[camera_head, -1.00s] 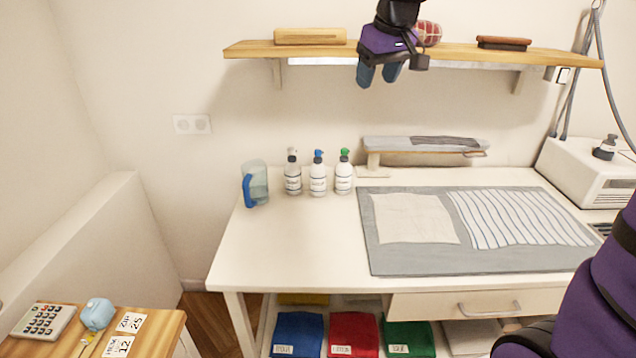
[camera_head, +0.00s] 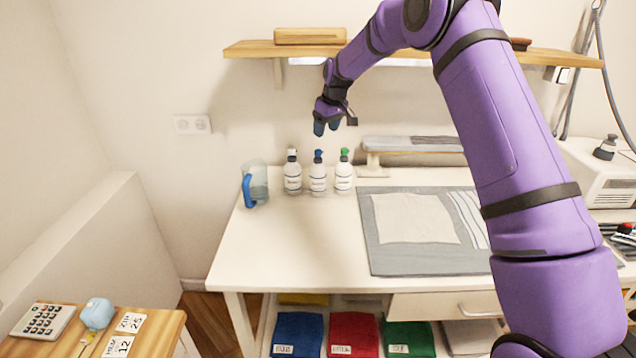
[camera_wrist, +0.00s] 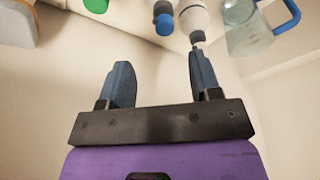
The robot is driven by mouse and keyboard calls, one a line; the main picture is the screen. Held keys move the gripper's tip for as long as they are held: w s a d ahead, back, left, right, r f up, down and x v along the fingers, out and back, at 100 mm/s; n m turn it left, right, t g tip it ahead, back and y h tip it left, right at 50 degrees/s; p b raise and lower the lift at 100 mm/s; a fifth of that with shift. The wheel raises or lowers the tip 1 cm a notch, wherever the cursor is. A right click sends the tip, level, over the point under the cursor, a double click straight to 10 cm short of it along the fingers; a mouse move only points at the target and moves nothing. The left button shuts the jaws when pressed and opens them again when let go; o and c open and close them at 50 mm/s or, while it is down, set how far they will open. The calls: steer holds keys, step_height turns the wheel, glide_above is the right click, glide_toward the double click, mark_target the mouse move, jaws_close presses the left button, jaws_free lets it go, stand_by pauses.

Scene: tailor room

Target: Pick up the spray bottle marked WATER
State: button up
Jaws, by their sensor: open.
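Three spray bottles stand in a row at the back left of the white table: one with a white top (camera_head: 292,178), one with a blue top (camera_head: 318,180) and one with a green top (camera_head: 343,176). Their labels are too small to read, so I cannot tell which is marked WATER. My gripper (camera_head: 326,130) is open and empty, above the blue-topped bottle and apart from it. In the wrist view, the open fingers (camera_wrist: 161,68) point toward the bottles; the blue top (camera_wrist: 164,24) lies between them in the picture, and the white-topped bottle (camera_wrist: 194,20) lies near the right fingertip.
A clear jug with blue handle (camera_head: 256,182) stands left of the bottles. A sleeve board (camera_head: 400,145) stands to their right, behind a grey mat (camera_head: 420,264). A wooden shelf (camera_head: 250,48) hangs above. The table's front left is clear.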

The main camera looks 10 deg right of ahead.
mark_target(318, 150)
steer(key=x, duration=0.6)
steer(key=shift+w+f, duration=0.25)
steer(key=shift+f, duration=0.1)
steer(key=shift+a+x, duration=0.2)
steer(key=shift+x, duration=1.05)
steer(key=shift+a+x, duration=0.2)
steer(key=shift+x, duration=1.1)
steer(key=shift+s+r, duration=0.1)
steer(key=shift+s, duration=0.05)
jaws_close()
